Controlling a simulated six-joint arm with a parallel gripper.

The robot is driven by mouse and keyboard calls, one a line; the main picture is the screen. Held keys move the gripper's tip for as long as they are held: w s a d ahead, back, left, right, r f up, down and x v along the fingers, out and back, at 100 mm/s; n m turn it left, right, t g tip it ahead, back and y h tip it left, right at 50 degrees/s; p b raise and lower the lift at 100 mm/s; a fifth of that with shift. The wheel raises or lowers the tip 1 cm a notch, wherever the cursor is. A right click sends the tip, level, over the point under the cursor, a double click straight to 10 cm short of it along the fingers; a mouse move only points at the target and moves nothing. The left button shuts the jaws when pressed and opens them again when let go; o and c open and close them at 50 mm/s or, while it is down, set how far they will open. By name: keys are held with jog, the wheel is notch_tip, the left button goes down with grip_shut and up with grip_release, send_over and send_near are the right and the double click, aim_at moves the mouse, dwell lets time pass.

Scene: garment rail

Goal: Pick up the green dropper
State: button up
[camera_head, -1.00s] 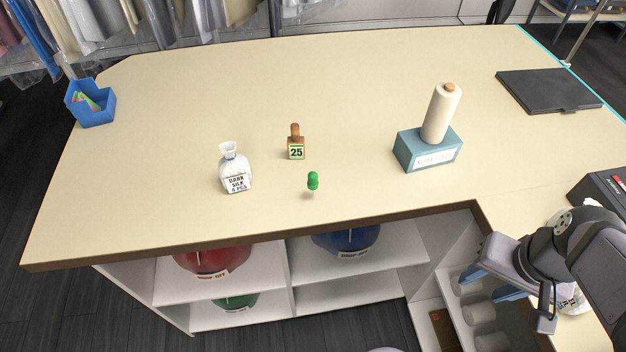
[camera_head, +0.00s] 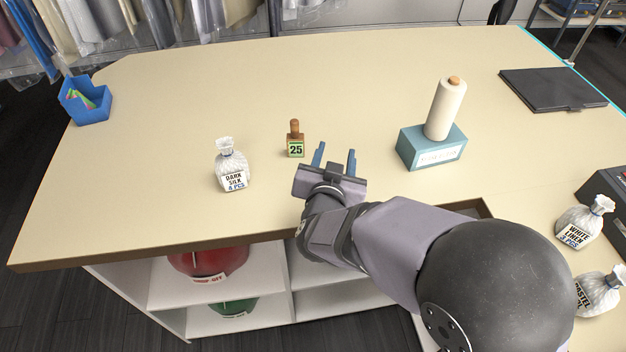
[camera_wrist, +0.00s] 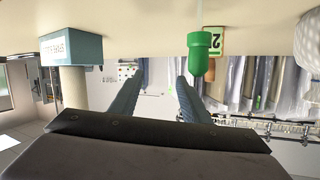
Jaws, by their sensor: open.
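My gripper (camera_head: 335,152) is over the table near its front edge, its two blue fingers apart with nothing between them. In the wrist view the gripper (camera_wrist: 159,70) also shows open. The green dropper (camera_wrist: 204,50) is in that view, to the right of the right-hand finger and outside the gap between the fingers. That view looks upside down, with the tabletop along the top. In the head view the dropper is hidden behind my gripper and arm.
A wooden stamp (camera_head: 295,140) marked 25 stands just behind and left of my gripper. A white bag (camera_head: 231,165) is farther left. A teal block (camera_head: 432,148) with a white roll (camera_head: 445,108) is to the right. The table's back middle is clear.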

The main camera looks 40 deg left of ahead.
jog(key=s+f+t, duration=0.1)
jog(key=s, duration=0.1)
jog(key=s+a+f+t, duration=0.1)
jog(key=s, duration=0.2)
jog(key=s+f+t+h, duration=0.1)
jog(key=s+t, duration=0.1)
jog(key=s, duration=0.1)
jog(key=shift+a+b, duration=0.25)
jog(key=shift+b, duration=0.15)
jog(key=shift+f, duration=0.65)
jog(key=shift+p+x, duration=0.6)
jog(key=shift+x, duration=0.7)
jog(key=shift+p+x, duration=1)
jog(key=shift+x, duration=1.35)
jog(key=shift+f, duration=0.1)
grip_shut()
